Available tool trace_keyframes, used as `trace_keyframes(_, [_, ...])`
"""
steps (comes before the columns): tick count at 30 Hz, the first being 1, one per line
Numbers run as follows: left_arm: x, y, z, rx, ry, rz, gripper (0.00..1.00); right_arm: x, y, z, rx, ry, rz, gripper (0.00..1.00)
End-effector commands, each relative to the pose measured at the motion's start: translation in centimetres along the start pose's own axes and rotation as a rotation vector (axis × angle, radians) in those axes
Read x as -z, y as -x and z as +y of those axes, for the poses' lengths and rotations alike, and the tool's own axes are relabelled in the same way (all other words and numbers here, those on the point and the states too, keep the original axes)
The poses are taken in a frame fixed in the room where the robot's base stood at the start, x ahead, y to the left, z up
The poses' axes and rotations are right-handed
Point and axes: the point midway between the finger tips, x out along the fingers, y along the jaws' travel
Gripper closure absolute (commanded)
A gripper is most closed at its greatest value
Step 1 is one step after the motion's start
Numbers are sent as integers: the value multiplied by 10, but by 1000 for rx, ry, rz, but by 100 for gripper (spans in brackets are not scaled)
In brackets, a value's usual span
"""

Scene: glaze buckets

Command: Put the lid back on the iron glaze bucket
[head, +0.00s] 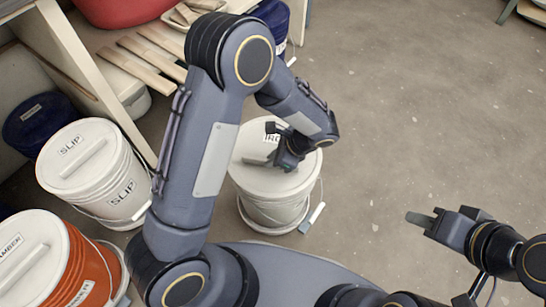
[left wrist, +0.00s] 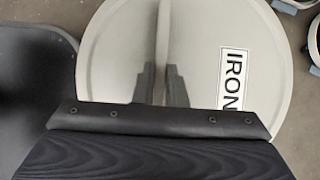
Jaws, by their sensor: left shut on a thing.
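The iron glaze bucket (head: 275,213) is white and stands upright on the floor, partly hidden behind my left arm. Its round pale lid (head: 252,172) lies over the bucket's top, roughly centred; I cannot tell whether it is fully seated. In the left wrist view the lid (left wrist: 120,50) carries a raised bar handle (left wrist: 164,30) and a label reading IRON (left wrist: 231,78). My left gripper (head: 275,160) is shut on the bar handle, with its fingers (left wrist: 160,85) on either side. My right gripper (head: 425,218) is away to the right over bare floor; its opening is unclear.
A white SLIP bucket (head: 122,190) and an orange AMBER bucket (head: 90,265) stand at left, both lidded. Blue buckets (head: 38,122) (head: 272,14) stand near the shelf and behind my arm. Wooden slats (head: 150,50) lie at upper left. The floor (head: 420,110) at right is clear.

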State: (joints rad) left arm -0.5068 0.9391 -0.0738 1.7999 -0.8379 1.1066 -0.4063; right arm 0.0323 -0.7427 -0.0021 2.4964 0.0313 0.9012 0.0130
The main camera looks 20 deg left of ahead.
Motion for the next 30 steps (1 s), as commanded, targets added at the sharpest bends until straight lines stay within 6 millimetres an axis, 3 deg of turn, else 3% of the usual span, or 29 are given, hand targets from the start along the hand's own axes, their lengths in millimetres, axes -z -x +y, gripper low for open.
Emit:
trace_keyframes(5, [0,0,0,1,0,0,100,0,0,0,0,0,0,67])
trace_keyframes(6, [0,0,0,1,0,0,87,0,0,0,0,0,0,67])
trace_keyframes(11, [0,0,0,1,0,0,66,0,0,0,0,0,0,67])
trace_keyframes(17, [0,0,0,0,0,0,63,0,0,0,0,0,0,67])
trace_keyframes(23, [0,0,0,0,0,0,41,0,0,0,0,0,0,67])
trace_keyframes(30, [0,0,0,0,0,0,41,0,0,0,0,0,0,67])
